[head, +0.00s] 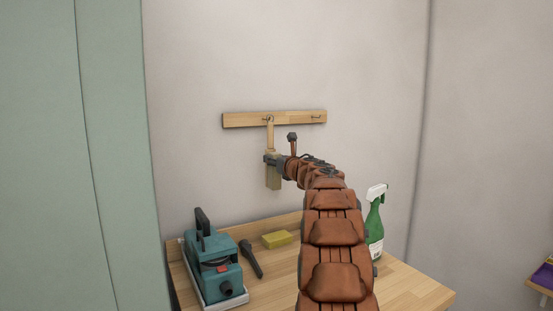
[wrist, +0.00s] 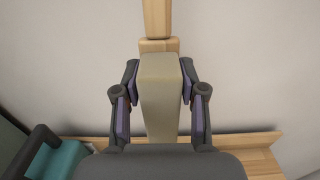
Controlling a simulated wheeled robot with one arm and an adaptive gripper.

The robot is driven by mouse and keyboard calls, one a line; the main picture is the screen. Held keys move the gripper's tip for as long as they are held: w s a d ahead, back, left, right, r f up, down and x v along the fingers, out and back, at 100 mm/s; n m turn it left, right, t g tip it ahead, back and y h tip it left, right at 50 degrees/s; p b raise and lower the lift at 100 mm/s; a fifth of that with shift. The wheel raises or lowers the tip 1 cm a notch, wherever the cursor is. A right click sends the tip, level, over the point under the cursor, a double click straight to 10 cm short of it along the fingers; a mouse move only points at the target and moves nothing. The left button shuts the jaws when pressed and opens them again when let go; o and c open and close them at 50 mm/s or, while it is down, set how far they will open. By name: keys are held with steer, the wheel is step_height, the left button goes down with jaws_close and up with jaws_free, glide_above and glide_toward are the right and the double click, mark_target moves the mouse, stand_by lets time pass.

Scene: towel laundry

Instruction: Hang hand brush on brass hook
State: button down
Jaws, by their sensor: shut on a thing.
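The hand brush hangs upright in front of the wall in the head view, its wooden handle (head: 270,135) pointing up and its pale bristle block (head: 273,178) down. The top of the handle overlaps the left hook (head: 268,118) on the wooden rail (head: 285,119); I cannot tell whether the hook passes through it. My gripper (head: 271,159) is shut on the brush at its upper block. In the wrist view my gripper (wrist: 159,85) has a finger on each side of the pale block (wrist: 160,110), with the handle (wrist: 157,18) rising above. A second hook (head: 317,116) on the right is bare.
Below is a wooden table (head: 410,285). On it stand a teal machine (head: 213,265) at left, a dark handheld tool (head: 251,258), a yellow sponge (head: 277,239) and a green spray bottle (head: 375,225) at right. The wall around the rail is clear.

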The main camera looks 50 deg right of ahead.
steer(key=shift+w+d+f, duration=0.2)
steer(key=shift+w+f, duration=0.1)
steer(key=shift+w, duration=0.3)
steer(key=shift+w+d+f, duration=0.2)
steer(key=shift+w+f, duration=0.05)
steer(key=shift+w, duration=0.35)
steer(key=c, duration=0.6)
jaws_free()
steer(key=shift+v, duration=6)
